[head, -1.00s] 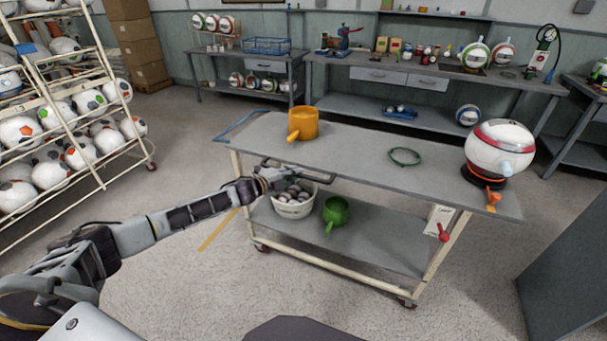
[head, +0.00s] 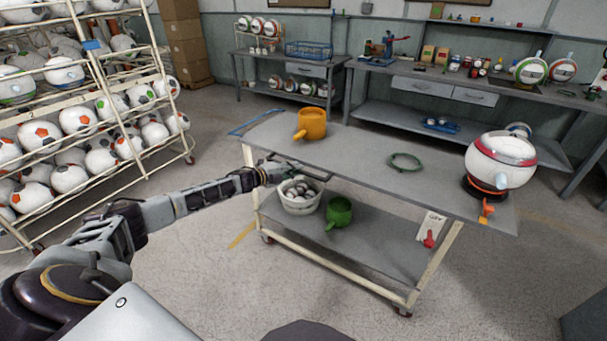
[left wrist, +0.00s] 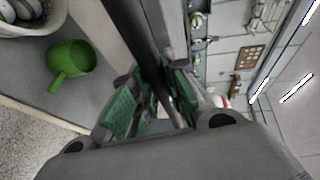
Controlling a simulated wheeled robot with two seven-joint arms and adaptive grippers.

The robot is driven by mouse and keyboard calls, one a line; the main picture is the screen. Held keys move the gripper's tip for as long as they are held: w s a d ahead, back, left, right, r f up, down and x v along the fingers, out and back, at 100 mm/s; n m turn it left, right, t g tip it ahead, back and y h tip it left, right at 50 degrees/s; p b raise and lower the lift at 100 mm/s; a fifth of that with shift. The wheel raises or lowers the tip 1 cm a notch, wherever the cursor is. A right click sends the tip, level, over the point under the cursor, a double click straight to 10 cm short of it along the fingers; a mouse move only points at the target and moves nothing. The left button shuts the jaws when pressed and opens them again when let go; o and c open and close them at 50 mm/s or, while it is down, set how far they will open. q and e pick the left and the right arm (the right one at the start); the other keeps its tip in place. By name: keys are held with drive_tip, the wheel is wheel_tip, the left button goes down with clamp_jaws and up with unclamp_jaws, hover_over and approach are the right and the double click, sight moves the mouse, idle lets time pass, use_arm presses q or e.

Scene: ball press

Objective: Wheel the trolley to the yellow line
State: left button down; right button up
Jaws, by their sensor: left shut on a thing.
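The trolley (head: 375,170) is a grey two-deck cart with cream legs, standing on castors across the middle of the head view. My left gripper (head: 278,174) is at its near side, shut on a dark handle bar. In the left wrist view the green-padded fingers (left wrist: 155,98) close around this bar (left wrist: 150,45). The yellow line (head: 242,236) lies on the floor at the trolley's left end, partly hidden behind its left leg and castor. My right gripper is in neither view.
The trolley carries an orange pot (head: 311,124), a green ring (head: 405,162) and a white-and-red ball device (head: 500,160) on top. A bowl of balls (head: 300,203) and a green pot (head: 339,212) are below. A ball rack (head: 165,80) stands left, benches behind.

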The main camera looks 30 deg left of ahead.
use_arm(q)
drive_tip(key=a+b, duration=0.2)
drive_tip(key=a, duration=0.7)
drive_tip(key=shift+w+a+f+b, duration=0.1)
drive_tip(key=shift+w+a+b, duration=0.05)
drive_tip(key=shift+a+b, duration=0.25)
drive_tip(key=shift+a, duration=0.65)
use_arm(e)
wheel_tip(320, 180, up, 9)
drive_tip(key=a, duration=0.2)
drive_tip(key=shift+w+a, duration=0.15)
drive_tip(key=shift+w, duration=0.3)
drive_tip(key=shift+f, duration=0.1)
use_arm(q)
drive_tip(key=c, duration=1.4)
unclamp_jaws()
drive_tip(key=shift+v, duration=5.95)
drive_tip(key=shift+d, duration=0.1)
